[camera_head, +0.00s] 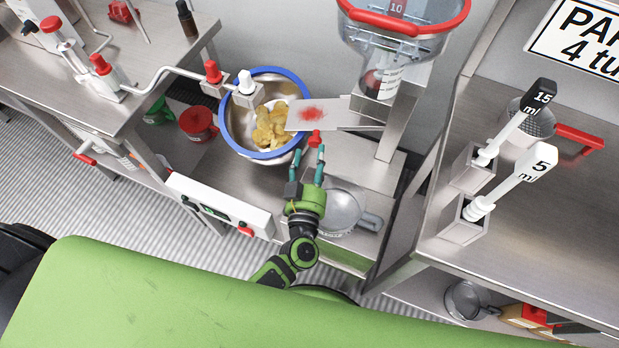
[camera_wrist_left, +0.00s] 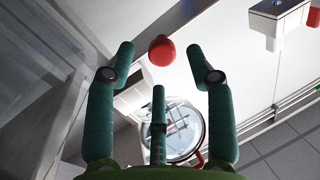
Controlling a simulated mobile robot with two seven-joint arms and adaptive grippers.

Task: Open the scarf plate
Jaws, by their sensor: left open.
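The scarf plate (camera_head: 342,116) is a flat metal plate with red powder on it. It reaches from the dispenser column at the right to over the rim of the blue-rimmed bowl (camera_head: 233,132). A red knob (camera_head: 315,139) sits on its near edge. My left gripper (camera_head: 308,156) is open, with its fingertips just short of the knob. In the left wrist view the red knob (camera_wrist_left: 161,51) shows between and just beyond the fingertips of my left gripper (camera_wrist_left: 160,65), apparently not touching. My right gripper is out of view.
A clear hopper with a red rim (camera_head: 405,22) stands above the plate. The bowl holds yellow pieces. A round metal pan (camera_head: 340,208) is right of my left gripper. A control box (camera_head: 218,207) is at the left. Measuring scoops (camera_head: 510,130) stand at the right.

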